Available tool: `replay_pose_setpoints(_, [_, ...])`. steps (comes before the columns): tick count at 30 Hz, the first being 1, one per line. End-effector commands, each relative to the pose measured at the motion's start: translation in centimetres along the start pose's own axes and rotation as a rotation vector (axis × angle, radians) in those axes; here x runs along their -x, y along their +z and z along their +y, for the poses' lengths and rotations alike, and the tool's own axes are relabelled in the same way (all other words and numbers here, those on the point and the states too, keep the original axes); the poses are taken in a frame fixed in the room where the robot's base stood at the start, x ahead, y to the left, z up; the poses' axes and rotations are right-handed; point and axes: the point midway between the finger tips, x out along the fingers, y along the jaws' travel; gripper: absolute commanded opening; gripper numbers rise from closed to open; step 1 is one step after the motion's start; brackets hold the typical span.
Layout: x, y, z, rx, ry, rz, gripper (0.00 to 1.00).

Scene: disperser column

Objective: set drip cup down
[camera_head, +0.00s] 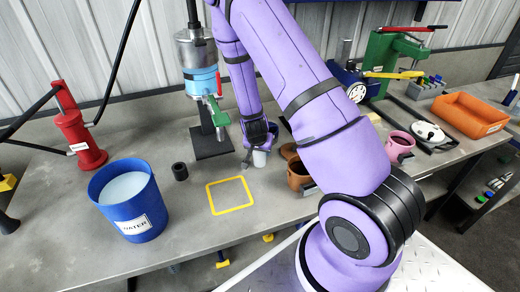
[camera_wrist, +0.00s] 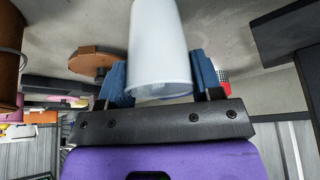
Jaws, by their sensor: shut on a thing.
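The white drip cup (camera_head: 259,158) is between the fingers of my gripper (camera_head: 260,143), near the bench top and right of the column's black base. In the wrist view the cup (camera_wrist: 160,50) sits between two blue finger pads, and my gripper (camera_wrist: 160,88) is shut on it. I cannot tell whether the cup touches the bench. A yellow square outline (camera_head: 211,198) is marked on the bench, left of and nearer than the cup; it is empty. The disperser column (camera_head: 201,82) has a blue band and a green valve (camera_head: 218,112) above its black base (camera_head: 211,146).
A blue water bucket (camera_head: 128,205), a small black cylinder (camera_head: 180,171) and a red pump (camera_head: 77,130) stand to the left. Brown pots (camera_head: 298,176) stand right of my gripper, partly hidden by my arm. A pink mug (camera_head: 399,146) and orange tray (camera_head: 470,114) are further right.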

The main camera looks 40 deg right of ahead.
Motion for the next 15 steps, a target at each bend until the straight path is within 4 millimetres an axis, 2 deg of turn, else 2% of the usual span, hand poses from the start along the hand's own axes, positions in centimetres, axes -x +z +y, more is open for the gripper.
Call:
replay_pose_setpoints(7, [-0.27, 0.12, 0.03, 0.000, 0.001, 0.000, 0.37])
replay_pose_setpoints(8, [-0.22, 0.09, 0.02, 0.000, 0.000, 0.000, 0.66])
replay_pose_setpoints(10, [-0.20, 0.08, 0.02, 0.000, 0.000, 0.000, 0.82])
replay_pose_setpoints(11, [-0.20, 0.08, 0.02, 0.000, 0.000, 0.000, 0.85])
replay_pose_setpoints(15, [-0.20, 0.08, 0.02, 0.000, 0.000, 0.000, 0.85])
